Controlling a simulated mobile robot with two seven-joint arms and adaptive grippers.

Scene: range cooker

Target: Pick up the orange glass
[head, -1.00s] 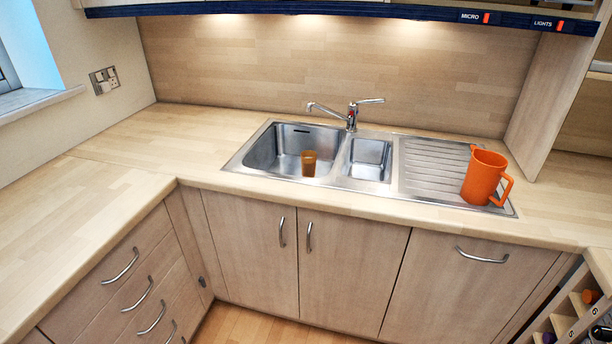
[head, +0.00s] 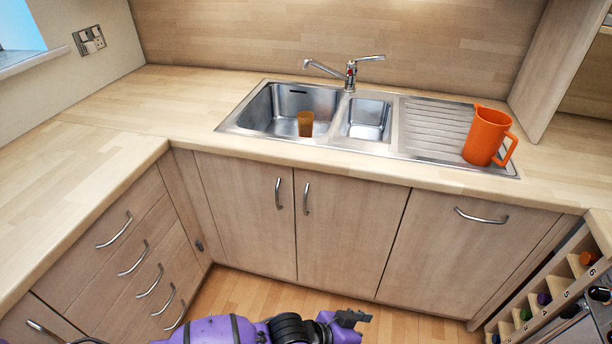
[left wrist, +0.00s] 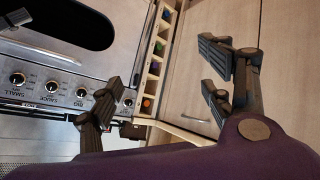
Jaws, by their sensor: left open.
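The orange glass (head: 305,124), a small translucent amber-orange tumbler, stands upright at the front of the large sink bowl (head: 270,112). My left gripper (head: 352,318) shows at the bottom edge of the head view, low in front of the cupboard doors. It is well below the counter and apart from the glass. In the left wrist view its fingers (left wrist: 160,92) are spread, with nothing between them; the glass is not in that view. My right gripper is not in view.
A larger orange jug (head: 484,136) stands on the drainer (head: 430,127) right of the sink. The tap (head: 350,75) rises behind the bowls. The counter left of the sink (head: 170,98) is clear. A bottle rack (head: 560,285) and cooker (head: 597,318) are at lower right.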

